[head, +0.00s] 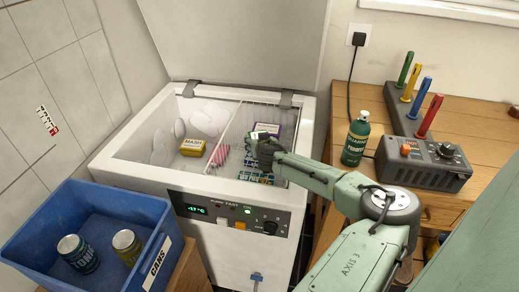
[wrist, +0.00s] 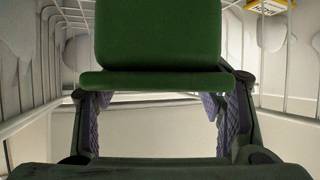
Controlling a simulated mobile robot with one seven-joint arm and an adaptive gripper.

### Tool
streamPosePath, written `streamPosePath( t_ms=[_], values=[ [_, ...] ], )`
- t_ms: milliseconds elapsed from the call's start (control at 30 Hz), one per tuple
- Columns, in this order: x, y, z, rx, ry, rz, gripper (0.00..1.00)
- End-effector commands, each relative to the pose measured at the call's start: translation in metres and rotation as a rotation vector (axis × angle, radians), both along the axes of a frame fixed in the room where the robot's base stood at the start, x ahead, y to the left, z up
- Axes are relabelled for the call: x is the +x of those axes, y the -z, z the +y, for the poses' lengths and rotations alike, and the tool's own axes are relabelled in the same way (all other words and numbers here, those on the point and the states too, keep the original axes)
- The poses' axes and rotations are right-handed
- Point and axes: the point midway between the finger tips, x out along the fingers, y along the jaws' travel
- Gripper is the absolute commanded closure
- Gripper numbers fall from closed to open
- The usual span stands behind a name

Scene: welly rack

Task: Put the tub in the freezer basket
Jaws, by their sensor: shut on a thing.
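The freezer basket (head: 232,128) is a white wire basket inside the open chest freezer (head: 140,192). My gripper (head: 263,147) is low inside it, at the right part of the freezer. In the wrist view my gripper (wrist: 157,115) has its two fingers on either side of a dark green, rimmed block (wrist: 157,38), which looks like the tub, and is shut on it. Basket wires rise on both sides. In the head view my gripper hides most of the tub. Whether it touches the basket floor cannot be told.
A yellow MASH box (head: 193,147) and a pink striped item (head: 219,156) lie nearby in the freezer. A purple-edged pack (head: 267,129) is just behind my gripper. The freezer lid (head: 235,45) stands open. A blue crate (head: 35,222) with cans is at left; a green spray can (head: 355,140) stands on the bench.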

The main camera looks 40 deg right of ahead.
Motion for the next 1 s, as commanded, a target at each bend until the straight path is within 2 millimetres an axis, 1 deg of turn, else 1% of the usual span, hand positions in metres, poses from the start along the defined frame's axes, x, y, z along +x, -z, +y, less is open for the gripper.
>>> streamPosePath(
  t_ms=[67,200,300,733,767,1000],
  values=[
    [0.001,0.005,0.0,-0.002,-0.002,0.0,0.88],
    [0.0,0.026,0.0,-0.001,0.0,0.0,0.88],
    [0.0,0.036,0.0,-0.001,0.0,0.0,0.88],
    [0.0,0.043,0.0,0.0,0.0,-0.002,0.88],
    [0.0,0.043,0.0,0.0,0.0,-0.001,0.35],
    [0.0,0.043,0.0,-0.001,0.0,0.0,0.19]
  ],
)
